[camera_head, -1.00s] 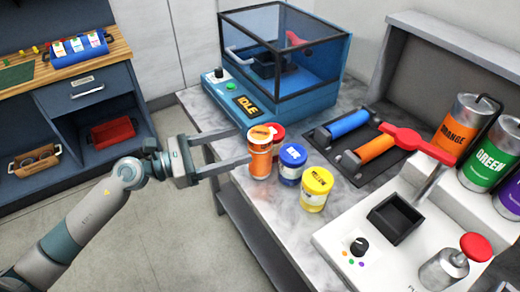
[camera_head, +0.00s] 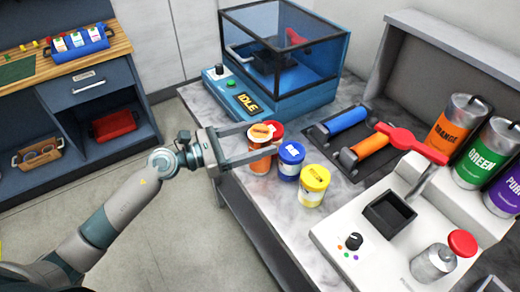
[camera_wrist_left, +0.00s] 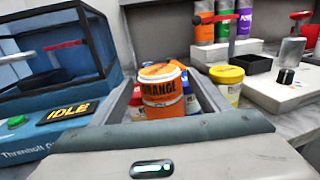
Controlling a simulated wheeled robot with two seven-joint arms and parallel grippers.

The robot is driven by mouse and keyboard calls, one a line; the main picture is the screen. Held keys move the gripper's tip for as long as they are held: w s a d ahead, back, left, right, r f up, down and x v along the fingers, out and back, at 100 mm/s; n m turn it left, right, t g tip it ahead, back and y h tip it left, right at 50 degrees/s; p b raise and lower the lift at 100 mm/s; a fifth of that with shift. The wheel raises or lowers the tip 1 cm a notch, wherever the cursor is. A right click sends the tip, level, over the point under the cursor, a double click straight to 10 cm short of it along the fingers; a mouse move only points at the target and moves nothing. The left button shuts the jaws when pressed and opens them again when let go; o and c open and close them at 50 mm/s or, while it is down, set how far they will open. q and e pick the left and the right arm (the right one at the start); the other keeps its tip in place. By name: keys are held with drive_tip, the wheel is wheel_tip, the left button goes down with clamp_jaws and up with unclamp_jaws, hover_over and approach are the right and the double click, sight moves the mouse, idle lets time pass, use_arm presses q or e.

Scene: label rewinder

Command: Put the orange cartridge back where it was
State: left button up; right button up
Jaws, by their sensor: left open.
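The orange cartridge (camera_head: 260,158), with an orange lid, stands upright at the near-left edge of the marble counter. It also shows in the left wrist view (camera_wrist_left: 163,97). My left gripper (camera_head: 262,139) is open, with one finger on either side of the cartridge. The lower finger hides part of it in the head view, and I cannot tell whether either finger touches it. A red cartridge (camera_head: 276,129) is close behind it. A blue cartridge (camera_head: 290,160) and a yellow cartridge (camera_head: 312,186) stand to its right. My right gripper is not in view.
A blue machine reading IDLE (camera_head: 248,103) stands behind the cartridges. A black tray (camera_head: 345,160) with blue and orange rollers lies to the right. A white machine (camera_head: 345,262) with a knob and red-topped lever stands at front right. Large cans (camera_head: 454,122) stand along the right.

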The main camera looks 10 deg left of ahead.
sight(271, 135)
use_arm(q)
drive_tip(key=p+x, duration=0.2)
drive_tip(key=x, duration=0.1)
drive_tip(key=shift+w+d, duration=0.15)
drive_tip(key=shift+d, duration=0.2)
drive_tip(key=shift+w+d+f, duration=0.25)
drive_tip(key=shift+w+d, duration=0.05)
drive_tip(key=shift+d, duration=0.15)
drive_tip(key=c, duration=1.7)
drive_tip(key=shift+o, duration=0.2)
drive_tip(key=shift+r, duration=0.1)
wheel_tip(271, 135, up, 18)
